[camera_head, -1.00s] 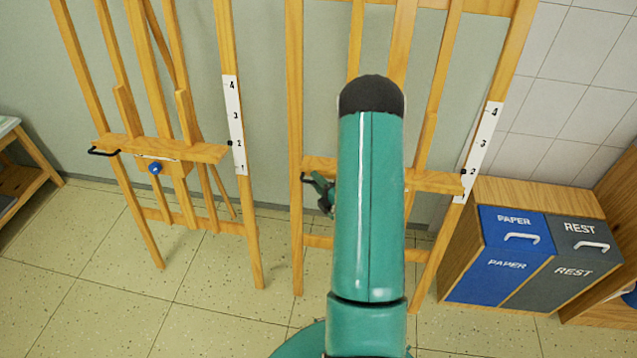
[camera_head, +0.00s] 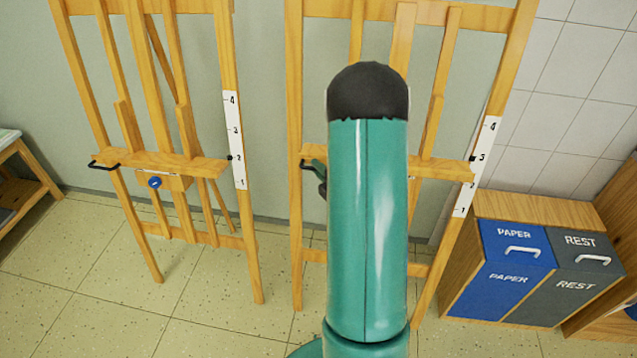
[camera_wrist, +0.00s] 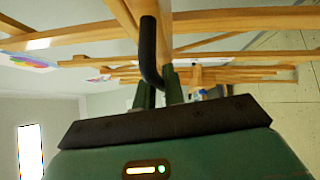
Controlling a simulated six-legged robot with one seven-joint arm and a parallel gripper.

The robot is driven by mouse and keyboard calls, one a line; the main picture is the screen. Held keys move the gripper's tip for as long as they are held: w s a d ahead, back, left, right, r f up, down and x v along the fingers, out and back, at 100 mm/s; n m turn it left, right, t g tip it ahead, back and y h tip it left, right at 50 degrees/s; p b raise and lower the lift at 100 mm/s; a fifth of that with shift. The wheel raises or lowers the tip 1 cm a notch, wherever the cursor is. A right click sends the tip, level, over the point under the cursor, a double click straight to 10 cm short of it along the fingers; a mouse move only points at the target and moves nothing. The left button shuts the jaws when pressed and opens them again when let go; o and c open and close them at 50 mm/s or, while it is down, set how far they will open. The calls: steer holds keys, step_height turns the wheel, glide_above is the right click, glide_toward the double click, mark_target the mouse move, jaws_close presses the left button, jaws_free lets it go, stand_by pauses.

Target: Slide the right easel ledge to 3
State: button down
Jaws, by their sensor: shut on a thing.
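The right easel's wooden ledge (camera_head: 440,168) runs level across the easel in the head view, its middle hidden behind my arm. The black pointer (camera_head: 472,158) at its right end stands beside the 3 on the white number strip (camera_head: 487,135). The ledge's black handle (camera_head: 307,164) is at its left end. My gripper (camera_head: 319,172) is at that handle, mostly hidden by my arm. In the wrist view, my gripper (camera_wrist: 159,92) is shut on the black handle (camera_wrist: 149,50).
The left easel's ledge (camera_head: 195,164) has its pointer at 2, with a blue knob (camera_head: 154,183) below it. Paper and rest bins (camera_head: 515,257) stand right of the right easel. The floor (camera_head: 110,260) before the left easel is clear.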

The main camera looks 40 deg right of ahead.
steer(key=shift+d+r, duration=0.1)
steer(key=shift+r, duration=0.2)
steer(key=c, duration=1.5)
jaws_free()
steer(key=s, duration=0.4)
steer(key=s+a, duration=0.1)
steer(key=s, duration=0.4)
steer(key=s+a, duration=0.1)
steer(key=s, duration=0.3)
steer(key=shift+s, duration=0.3)
steer(key=shift+d, duration=0.1)
